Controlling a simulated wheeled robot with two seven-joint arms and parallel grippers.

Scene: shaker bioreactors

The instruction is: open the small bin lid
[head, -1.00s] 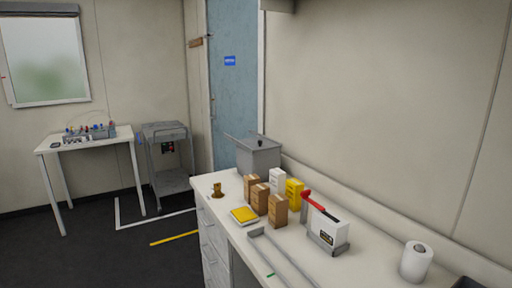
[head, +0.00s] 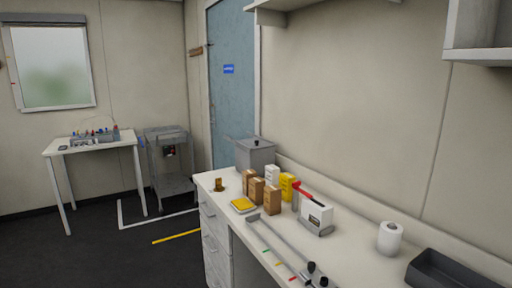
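A small grey bin (head: 256,155) stands at the far end of the white counter, against the wall by the blue door. It has a flat grey lid with a dark knob on top, and the lid looks closed. A thin grey handle or edge sticks out at its left. Neither of my grippers shows in the head view.
The white counter (head: 345,243) holds brown boxes (head: 257,189), yellow and white boxes, a yellow pad (head: 243,204), a red-handled sealer (head: 316,214), long grey tools (head: 285,247), a paper roll (head: 390,238) and a dark tray (head: 450,272). A side table (head: 95,147) and grey cart (head: 168,165) stand left. Dark floor lies open.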

